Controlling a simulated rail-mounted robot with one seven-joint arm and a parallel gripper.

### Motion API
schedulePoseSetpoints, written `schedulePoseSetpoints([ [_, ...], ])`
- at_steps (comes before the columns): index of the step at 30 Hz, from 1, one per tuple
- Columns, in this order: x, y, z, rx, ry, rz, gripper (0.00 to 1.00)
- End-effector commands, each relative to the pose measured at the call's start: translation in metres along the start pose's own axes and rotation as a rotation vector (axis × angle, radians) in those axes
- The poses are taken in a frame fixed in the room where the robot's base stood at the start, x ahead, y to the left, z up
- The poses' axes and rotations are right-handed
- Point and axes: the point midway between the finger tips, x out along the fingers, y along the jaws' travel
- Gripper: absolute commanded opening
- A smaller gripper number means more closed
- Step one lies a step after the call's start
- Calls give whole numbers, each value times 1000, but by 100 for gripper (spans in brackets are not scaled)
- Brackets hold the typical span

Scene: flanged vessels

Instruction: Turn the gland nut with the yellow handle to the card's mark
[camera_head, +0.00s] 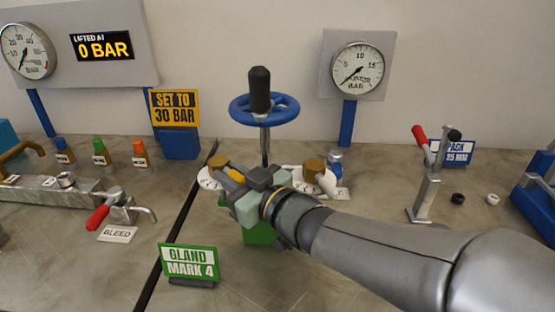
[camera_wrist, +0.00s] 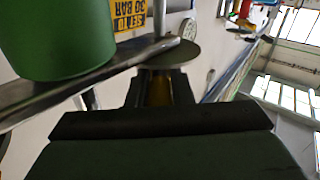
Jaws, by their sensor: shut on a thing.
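My gripper (camera_head: 240,178) is shut on the yellow handle (camera_head: 235,175), of which only a short piece shows between dark fingers. In the wrist view a yellow-brown piece (camera_wrist: 158,92) sits between the jaws. A brass nut (camera_head: 219,163) shows just beyond the fingers, over a white dial plate (camera_head: 208,180) whose marks are too small to read. A second brass nut (camera_head: 313,166) with a pale handle stands to the right of the gripper. The green card (camera_head: 190,262) reads "GLAND MARK 4". My gripper hides most of the handle and part of the dial plate.
A blue handwheel (camera_head: 267,109) on a steel stem rises behind my gripper. A green body (camera_head: 260,233) is under it. A red-handled bleed valve (camera_head: 97,218) is at left, a red-handled lever stand (camera_head: 425,190) at right. A gauge (camera_head: 357,65) is behind.

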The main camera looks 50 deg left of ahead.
Motion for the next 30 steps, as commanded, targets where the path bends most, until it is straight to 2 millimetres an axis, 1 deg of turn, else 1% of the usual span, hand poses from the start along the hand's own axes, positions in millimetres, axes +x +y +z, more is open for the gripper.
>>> schedulePoseSetpoints([
  [6,0,1,-1,-4,4,0,0],
  [7,0,1,-1,-4,4,0,28],
  [8,0,1,-1,-4,4,1,36],
  [9,0,1,-1,-4,4,1,41],
  [17,0,0,-1,-3,3,1,41],
  [20,-6,1,-1,-3,2,2,41],
  [23,-19,2,-2,-5,3,4,41],
  [26,-39,2,-2,-5,3,5,41],
  [30,-75,2,-2,-5,2,7,41],
])
